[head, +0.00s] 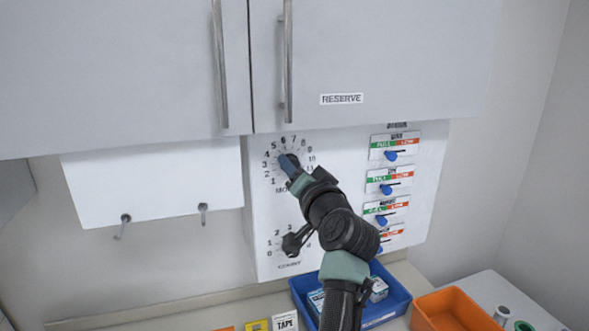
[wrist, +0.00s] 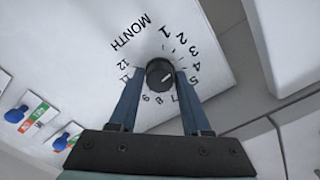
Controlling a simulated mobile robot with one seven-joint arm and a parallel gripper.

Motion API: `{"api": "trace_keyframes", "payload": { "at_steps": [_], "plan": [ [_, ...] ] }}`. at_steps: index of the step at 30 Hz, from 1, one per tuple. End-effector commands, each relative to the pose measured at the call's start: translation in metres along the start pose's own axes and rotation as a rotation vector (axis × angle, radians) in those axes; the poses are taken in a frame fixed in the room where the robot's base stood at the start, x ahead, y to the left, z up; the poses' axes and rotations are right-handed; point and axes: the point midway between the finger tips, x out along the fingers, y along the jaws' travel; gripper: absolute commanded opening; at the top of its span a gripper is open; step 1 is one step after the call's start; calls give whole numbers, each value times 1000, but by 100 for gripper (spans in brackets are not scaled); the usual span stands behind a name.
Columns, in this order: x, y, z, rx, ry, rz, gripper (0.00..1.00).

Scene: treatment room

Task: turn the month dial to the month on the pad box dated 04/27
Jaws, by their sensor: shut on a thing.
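The month dial is a black round knob (wrist: 160,73) on a white wall panel, ringed by printed numbers with MONTH beside them. In the wrist view my gripper (wrist: 158,76) has one blue finger on each side of the knob, shut on it. A short pale mark shows on the knob's face toward the right side; I cannot tell exactly which number it meets. In the head view my gripper (head: 290,165) covers most of the dial. Boxes in a blue bin (head: 396,300) are partly hidden behind my arm; no 04/27 date is readable.
A second dial (head: 290,245) sits lower on the panel, partly behind my arm. Blue sliders (head: 391,155) with green and red labels line the right. A RESERVE cabinet (head: 400,60) hangs above. An orange bin (head: 452,309) and a TAPE label (head: 286,322) are below.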

Motion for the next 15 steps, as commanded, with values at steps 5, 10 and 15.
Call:
{"api": "trace_keyframes", "payload": {
  "at_steps": [5, 10, 15],
  "plan": [
    [0, -1, 0, 167, -2, 0, 0],
    [0, -1, 0, 312, -2, 1, 0],
    [0, -1, 0, 431, -2, 1, 0]
  ]
}}
